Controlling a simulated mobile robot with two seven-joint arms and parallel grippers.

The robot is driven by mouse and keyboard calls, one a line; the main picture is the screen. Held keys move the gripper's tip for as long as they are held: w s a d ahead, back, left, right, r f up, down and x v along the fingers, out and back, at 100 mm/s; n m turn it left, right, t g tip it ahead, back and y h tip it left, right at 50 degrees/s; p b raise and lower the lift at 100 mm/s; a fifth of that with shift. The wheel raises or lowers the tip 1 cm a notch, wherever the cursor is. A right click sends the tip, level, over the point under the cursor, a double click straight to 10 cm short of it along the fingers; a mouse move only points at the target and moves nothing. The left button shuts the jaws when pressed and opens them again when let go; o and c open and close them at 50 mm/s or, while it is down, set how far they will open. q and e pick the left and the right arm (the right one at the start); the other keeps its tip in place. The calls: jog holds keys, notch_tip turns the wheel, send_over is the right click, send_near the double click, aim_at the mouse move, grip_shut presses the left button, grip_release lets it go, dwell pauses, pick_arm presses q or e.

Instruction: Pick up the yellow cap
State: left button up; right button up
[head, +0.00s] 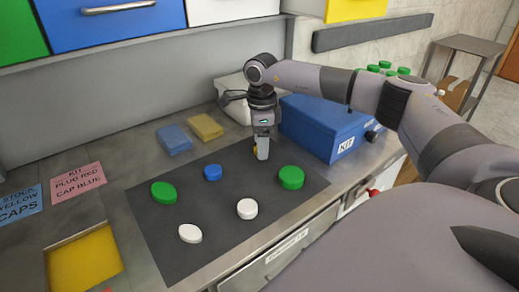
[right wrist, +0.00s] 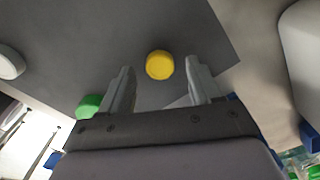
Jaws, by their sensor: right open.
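The yellow cap (right wrist: 159,65) lies on the dark mat, just beyond and between the fingertips in the right wrist view. My right gripper, also in the right wrist view (right wrist: 160,76), is open and points down over the mat's far part. Its fingers are apart with nothing held between them. My left gripper is not in view.
On the mat (head: 215,220) lie a green cap (head: 291,177), a blue cap (head: 212,173), another green cap (head: 163,192) and white caps (head: 247,209). A blue KIT box (head: 320,127) stands right of the gripper. Blue and yellow sponge-like blocks (head: 205,127) lie behind the mat.

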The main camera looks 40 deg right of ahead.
jog(key=shift+f, duration=0.3)
jog(key=c, duration=1.1)
jog(key=shift+r, duration=0.1)
jog(key=shift+c, duration=0.3)
